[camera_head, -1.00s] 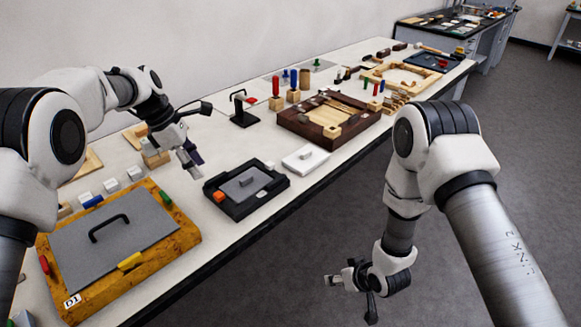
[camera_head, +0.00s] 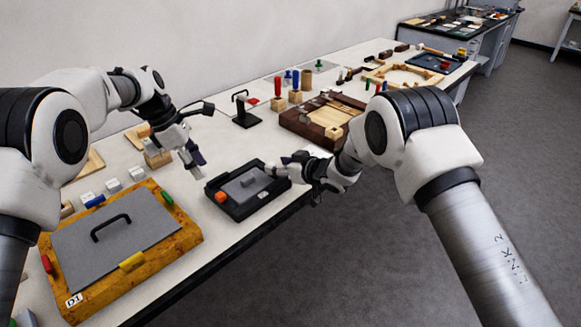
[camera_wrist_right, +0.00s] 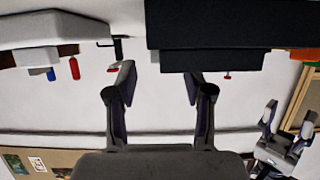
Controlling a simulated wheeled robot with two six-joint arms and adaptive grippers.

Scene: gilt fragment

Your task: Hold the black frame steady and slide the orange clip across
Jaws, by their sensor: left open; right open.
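The black frame (camera_head: 232,211) lies flat near the table's front edge, with a grey handled plate inside it. The orange clip (camera_head: 221,197) sits at its left end. My left gripper (camera_head: 203,136) is open and empty, above and behind the frame's left end. My right gripper (camera_head: 290,168) is open beside the frame's right end; contact cannot be told in the head view. In the right wrist view, the frame (camera_wrist_right: 225,25) is upside down at the top, beyond the open fingers (camera_wrist_right: 160,85), with nothing between them. An orange piece (camera_wrist_right: 303,54) shows at its right.
A wooden board (camera_head: 190,238) with a grey handled plate lies to the left. A dark brown tray (camera_head: 300,125) and a black stand (camera_head: 246,119) are behind. A white block (camera_wrist_right: 50,32) shows in the right wrist view; my right arm mostly hides it in the head view.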

